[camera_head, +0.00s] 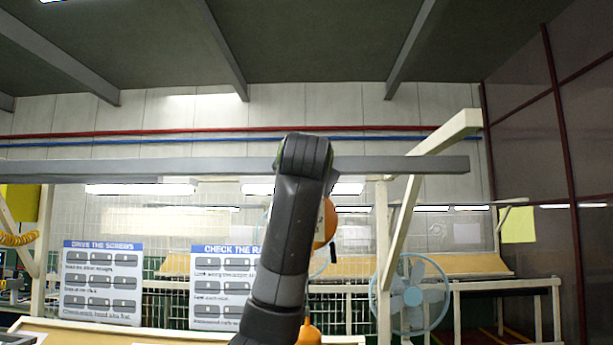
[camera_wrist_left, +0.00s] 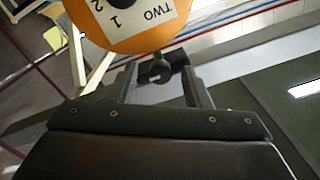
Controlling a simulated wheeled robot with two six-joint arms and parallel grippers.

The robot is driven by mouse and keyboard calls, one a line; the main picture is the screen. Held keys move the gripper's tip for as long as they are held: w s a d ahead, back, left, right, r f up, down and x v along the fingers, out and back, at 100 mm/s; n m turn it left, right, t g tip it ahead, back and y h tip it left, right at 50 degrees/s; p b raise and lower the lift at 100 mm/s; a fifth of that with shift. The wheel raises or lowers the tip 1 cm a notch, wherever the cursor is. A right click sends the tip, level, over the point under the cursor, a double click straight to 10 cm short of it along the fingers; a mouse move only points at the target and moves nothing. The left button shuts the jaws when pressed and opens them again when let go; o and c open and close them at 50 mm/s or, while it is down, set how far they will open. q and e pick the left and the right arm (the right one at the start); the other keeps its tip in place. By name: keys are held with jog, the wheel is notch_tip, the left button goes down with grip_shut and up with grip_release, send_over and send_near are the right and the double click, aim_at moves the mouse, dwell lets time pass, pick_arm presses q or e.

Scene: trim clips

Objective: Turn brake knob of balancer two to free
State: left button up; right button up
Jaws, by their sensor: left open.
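Balancer two, an orange round housing (camera_wrist_left: 118,40), fills the top of the left wrist view. Its white label, marked TWO, 1 and 2, appears rotated. In the head view an orange housing (camera_head: 327,224) shows partly behind my arm. A dark brake knob (camera_wrist_left: 155,72) is just below the housing in the wrist view. My left gripper (camera_wrist_left: 160,82) is open, with one finger on each side of the knob. I cannot tell whether the fingers touch it, or which setting the knob is at. My right gripper is not in view.
A grey overhead rail (camera_head: 400,165) crosses behind my arm, and a pale wooden post with a brace (camera_head: 397,240) stands at right. A blue fan (camera_head: 414,293) is beyond it. Instruction boards (camera_head: 102,283) hang on the mesh at left.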

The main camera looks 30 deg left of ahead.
pick_arm(q)
grip_shut()
jog(key=n+b, duration=0.7)
jog(key=n, duration=1)
jog(key=shift+n+b, duration=0.3)
dwell(0.6)
jog(key=shift+h, duration=0.4)
